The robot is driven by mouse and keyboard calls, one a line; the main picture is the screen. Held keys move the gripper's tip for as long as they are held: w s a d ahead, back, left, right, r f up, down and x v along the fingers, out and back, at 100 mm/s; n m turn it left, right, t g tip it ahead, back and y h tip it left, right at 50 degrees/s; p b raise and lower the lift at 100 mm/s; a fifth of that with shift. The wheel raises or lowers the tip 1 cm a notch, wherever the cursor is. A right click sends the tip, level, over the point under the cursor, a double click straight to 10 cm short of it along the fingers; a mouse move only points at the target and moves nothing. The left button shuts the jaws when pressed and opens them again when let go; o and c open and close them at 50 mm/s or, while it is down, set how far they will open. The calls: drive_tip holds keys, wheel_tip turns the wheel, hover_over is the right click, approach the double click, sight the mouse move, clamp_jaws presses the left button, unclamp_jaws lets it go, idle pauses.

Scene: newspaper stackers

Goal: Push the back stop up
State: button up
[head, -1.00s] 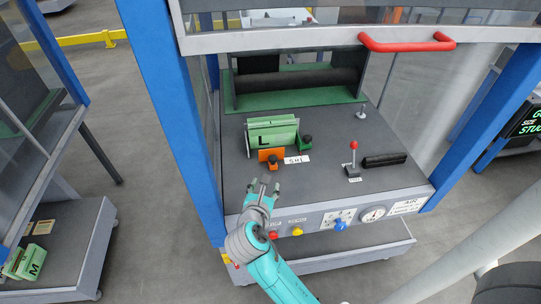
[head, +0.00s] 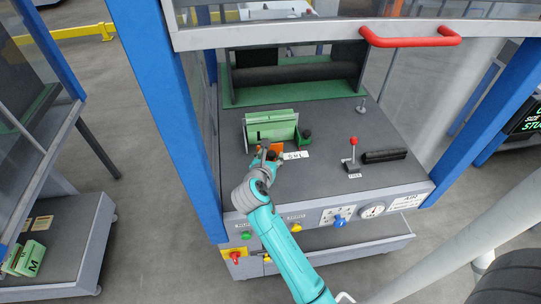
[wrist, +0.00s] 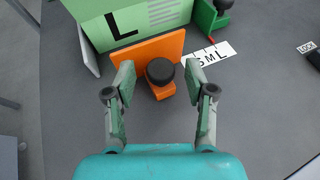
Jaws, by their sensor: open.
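An orange stop (wrist: 150,50) with a round black knob (wrist: 160,71) stands on the grey deck, at the near side of a green bundle marked L (wrist: 125,20). No label shows which stop is the back stop. My gripper (wrist: 159,68) is open, one finger on each side of the knob, with a gap to each finger. In the head view, my gripper (head: 267,156) covers part of the orange stop (head: 277,148). The green bundle (head: 270,126) stands behind it. I cannot tell whether the orange stop touches the bundle.
A green stop (head: 304,136) with a black knob stands right of the bundle. A white S M L scale (wrist: 217,52) lies beside the orange stop. A red-knobbed lever (head: 353,150) stands on the right. A raised guard with a red handle (head: 410,41) hangs above.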

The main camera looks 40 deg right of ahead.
drive_tip(key=shift+w+d+f, duration=0.15)
drive_tip(key=shift+w+d, duration=0.05)
drive_tip(key=shift+d, duration=0.1)
drive_tip(key=shift+c, duration=0.3)
clamp_jaws()
drive_tip(key=shift+w+d, duration=0.7)
drive_tip(key=shift+w, duration=0.3)
drive_tip(key=shift+w+d, duration=0.65)
drive_tip(key=shift+w, duration=0.35)
drive_tip(key=shift+o, duration=0.3)
unclamp_jaws()
